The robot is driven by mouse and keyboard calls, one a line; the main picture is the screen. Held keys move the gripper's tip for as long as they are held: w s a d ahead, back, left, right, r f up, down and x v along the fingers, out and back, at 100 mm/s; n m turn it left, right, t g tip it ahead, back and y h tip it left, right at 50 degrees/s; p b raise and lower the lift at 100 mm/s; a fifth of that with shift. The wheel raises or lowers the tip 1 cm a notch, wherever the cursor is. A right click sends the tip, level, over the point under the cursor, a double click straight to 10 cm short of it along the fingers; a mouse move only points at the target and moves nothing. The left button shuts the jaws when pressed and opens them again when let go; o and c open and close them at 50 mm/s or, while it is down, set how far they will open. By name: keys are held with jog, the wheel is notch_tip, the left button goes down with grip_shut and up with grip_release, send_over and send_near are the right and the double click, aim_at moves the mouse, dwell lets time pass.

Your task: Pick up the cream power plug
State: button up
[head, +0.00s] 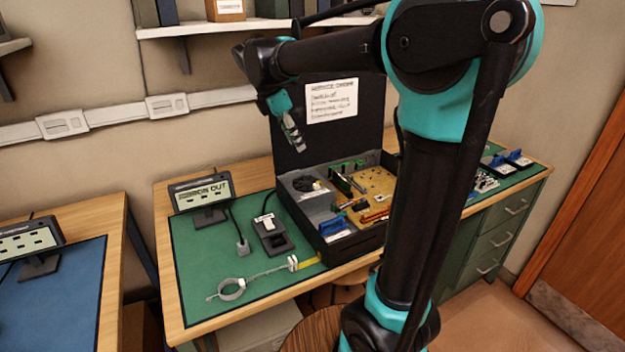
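A small cream piece that looks like the power plug (293,263) lies near the front edge of the green mat. A pale cord runs left from it to a coil (232,289). My gripper (298,146) hangs high in front of the open case lid, above and apart from the plug. Its fingers point down and are small here, so I cannot tell whether they are open or shut. I see nothing held between them.
An open black case (350,243) with tools stands right of the plug. A black block with a white top (270,234), a grey cable end (243,249) and a small display (200,194) are behind it. The mat's left part (195,262) is mostly clear.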

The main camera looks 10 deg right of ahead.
aim_at(314, 184)
jog(key=x, duration=1.7)
jog(key=shift+w+a+f, duration=0.15)
jog(key=shift+w+f, duration=0.05)
jog(key=shift+f, duration=0.1)
jog(key=c, duration=0.8)
